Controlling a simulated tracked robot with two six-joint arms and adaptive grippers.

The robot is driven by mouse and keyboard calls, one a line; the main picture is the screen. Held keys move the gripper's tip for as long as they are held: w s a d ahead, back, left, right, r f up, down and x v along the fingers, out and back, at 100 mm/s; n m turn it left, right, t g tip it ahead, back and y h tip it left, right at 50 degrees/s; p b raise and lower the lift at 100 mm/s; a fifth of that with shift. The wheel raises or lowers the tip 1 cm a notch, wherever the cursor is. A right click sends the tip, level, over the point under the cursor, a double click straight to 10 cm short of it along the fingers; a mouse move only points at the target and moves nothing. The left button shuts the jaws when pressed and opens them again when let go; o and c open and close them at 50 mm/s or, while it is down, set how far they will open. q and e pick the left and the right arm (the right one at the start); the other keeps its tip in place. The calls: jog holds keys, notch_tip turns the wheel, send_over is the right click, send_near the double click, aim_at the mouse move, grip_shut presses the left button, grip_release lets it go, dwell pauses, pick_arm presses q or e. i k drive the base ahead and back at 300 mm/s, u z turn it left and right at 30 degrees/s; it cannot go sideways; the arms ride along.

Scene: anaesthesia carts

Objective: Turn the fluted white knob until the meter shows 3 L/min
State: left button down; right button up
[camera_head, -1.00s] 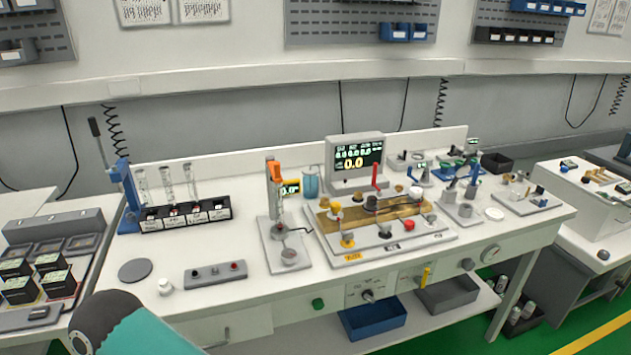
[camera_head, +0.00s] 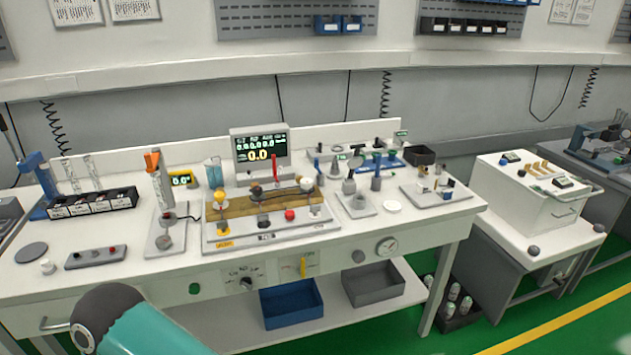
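A small white knob-like piece (camera_head: 47,267) sits at the bench's left front; I cannot make out whether it is fluted. A flat white disc (camera_head: 392,206) lies right of the middle. A monitor (camera_head: 258,150) at the back shows a large yellow 0.0. A small yellow-framed display (camera_head: 181,180) beside the orange-topped column (camera_head: 160,185) also seems to read 0.0. I cannot tell which of them is the task's meter. Neither gripper is in view; only a teal and dark arm link of mine shows at the bottom left.
A tan and white panel (camera_head: 225,237) with rods and coloured knobs fills the bench's middle. A black rack with glass tubes (camera_head: 95,202) and a grey button box (camera_head: 95,257) stand left. Blue (camera_head: 290,305) and grey bins (camera_head: 373,285) sit below. A white cart (camera_head: 520,205) stands right.

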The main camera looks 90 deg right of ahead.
aim_at(306, 183)
jog(key=z, duration=0.1)
jog(key=k, duration=0.45)
jog(key=u, duration=0.95)
jog(key=i, duration=0.1)
jog(key=z, duration=2.9)
jog(key=i, duration=1)
jog(key=u, duration=0.2)
